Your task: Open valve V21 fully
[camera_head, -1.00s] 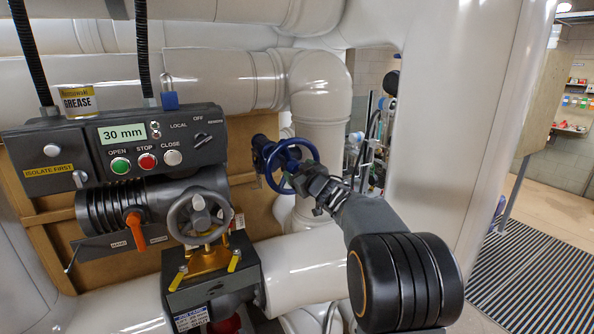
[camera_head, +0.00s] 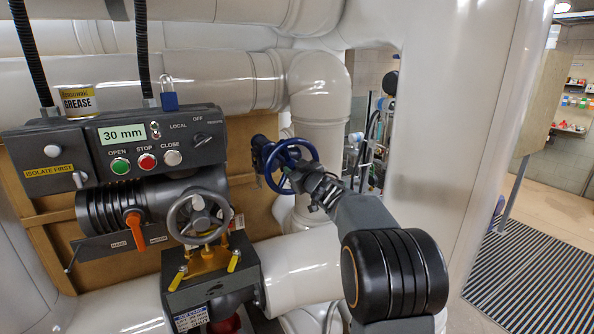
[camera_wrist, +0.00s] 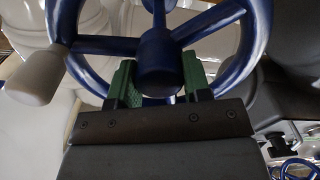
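A blue handwheel (camera_head: 291,165) on a blue stem stands in the middle of the head view, right of the actuator. In the wrist view, its rim, spokes, hub (camera_wrist: 160,75) and a grey handle knob (camera_wrist: 35,78) fill the top. My gripper (camera_head: 299,178) is at the wheel's right side. In the wrist view, the two green-padded fingers of my gripper (camera_wrist: 160,88) are apart, one on each side of the hub. The hub hides part of the space between them, so contact is unclear. I can read no V21 tag.
A dark actuator box (camera_head: 120,150) at left reads 30 mm, with OPEN, STOP and CLOSE buttons. Below it are an orange lever (camera_head: 135,230) and a grey handwheel (camera_head: 198,217). A blue padlock (camera_head: 169,100) sits on top. White pipes (camera_head: 318,90) crowd around; floor at right is open.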

